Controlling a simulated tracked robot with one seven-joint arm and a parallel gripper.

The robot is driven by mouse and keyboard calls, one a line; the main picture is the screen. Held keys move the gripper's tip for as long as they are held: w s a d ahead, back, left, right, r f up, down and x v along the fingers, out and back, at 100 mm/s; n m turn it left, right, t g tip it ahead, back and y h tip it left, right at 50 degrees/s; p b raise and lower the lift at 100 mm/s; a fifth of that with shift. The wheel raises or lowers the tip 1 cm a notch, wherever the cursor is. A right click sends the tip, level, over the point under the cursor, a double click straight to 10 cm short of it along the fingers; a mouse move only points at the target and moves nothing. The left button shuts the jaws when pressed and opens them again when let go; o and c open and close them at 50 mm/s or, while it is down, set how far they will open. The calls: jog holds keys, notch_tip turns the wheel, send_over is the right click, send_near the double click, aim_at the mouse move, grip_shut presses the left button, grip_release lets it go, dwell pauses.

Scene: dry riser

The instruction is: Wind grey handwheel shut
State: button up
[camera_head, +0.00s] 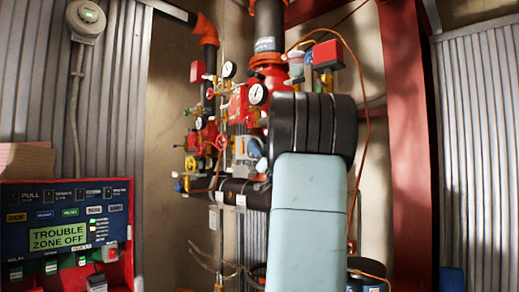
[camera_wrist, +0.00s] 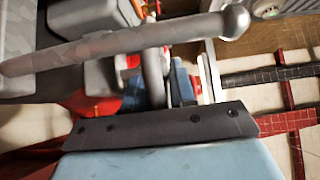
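I cannot pick out the grey handwheel for certain. In the wrist view a smooth grey bar with a rounded knob end (camera_wrist: 140,42) runs across the top, close to the camera. A grey curved part (camera_wrist: 154,76) stands behind it, in front of red fittings. The dark screwed plate of my gripper (camera_wrist: 160,125) spans the lower middle; I cannot make out its fingertips or whether it touches the bar. In the head view my black and pale blue arm reaches up in front of the riser valves and hides my gripper and part of the pipework.
The red riser (camera_head: 267,75) carries pressure gauges (camera_head: 258,94) and a small red handwheel (camera_head: 221,142). A black horizontal pipe (camera_head: 235,190) runs below. An alarm panel (camera_head: 65,235) reading "TROUBLE ZONE OFF" is at left. A red column (camera_head: 408,130) stands at right. An orange cable (camera_head: 366,110) hangs beside my arm.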

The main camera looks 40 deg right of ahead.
grip_shut()
jog(key=shift+a+y, duration=0.1)
jog(key=shift+y, duration=0.2)
